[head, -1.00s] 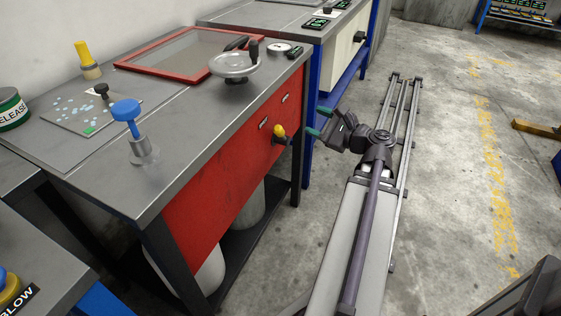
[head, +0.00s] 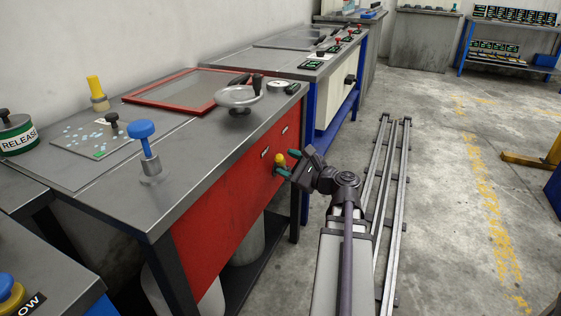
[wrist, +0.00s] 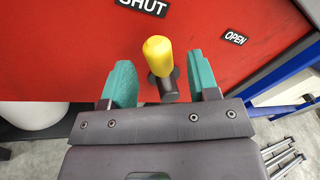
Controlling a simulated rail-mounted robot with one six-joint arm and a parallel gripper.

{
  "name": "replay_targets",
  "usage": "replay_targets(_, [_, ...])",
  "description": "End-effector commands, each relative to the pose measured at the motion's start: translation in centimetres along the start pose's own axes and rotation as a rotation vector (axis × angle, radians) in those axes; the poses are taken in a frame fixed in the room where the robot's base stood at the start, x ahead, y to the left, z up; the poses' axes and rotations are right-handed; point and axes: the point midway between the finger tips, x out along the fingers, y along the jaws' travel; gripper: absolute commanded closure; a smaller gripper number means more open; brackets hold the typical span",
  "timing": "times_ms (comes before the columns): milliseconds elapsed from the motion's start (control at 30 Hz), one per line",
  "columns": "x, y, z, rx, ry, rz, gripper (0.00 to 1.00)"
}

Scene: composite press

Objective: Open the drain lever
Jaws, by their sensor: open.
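The drain lever is a yellow-knobbed handle (wrist: 159,57) on a dark stem, on the red front panel (wrist: 60,60) of the press bench. In the head view its yellow knob (head: 280,160) shows at the panel's right part. My gripper (wrist: 163,85) is open, with its green fingers on either side of the lever. I see gaps between the fingers and the stem. In the head view my gripper (head: 284,164) is at the lever. A "SHUT" label (wrist: 142,4) is above the knob and an "OPEN" label (wrist: 235,38) is to its right.
The bench top carries a handwheel (head: 238,97), a blue-topped knob (head: 141,130) and a red-framed plate (head: 175,92). A blue-legged bench (head: 350,105) stands beyond. My rail (head: 392,200) runs along open floor on the right.

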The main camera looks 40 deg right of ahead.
Motion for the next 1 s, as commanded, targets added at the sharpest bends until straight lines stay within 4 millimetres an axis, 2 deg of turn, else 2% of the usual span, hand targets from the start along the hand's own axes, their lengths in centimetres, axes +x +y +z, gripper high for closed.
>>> replay_targets(33, [1.1,-0.1,-0.1,0.000,-0.001,0.002,0.45])
replay_targets(167, [2.6,0.0,0.0,0.000,0.000,0.000,0.45])
replay_targets(433, [2.9,0.0,0.0,0.000,0.000,0.000,0.45])
replay_targets(1000, [2.9,0.0,0.0,0.000,0.000,0.000,0.99])
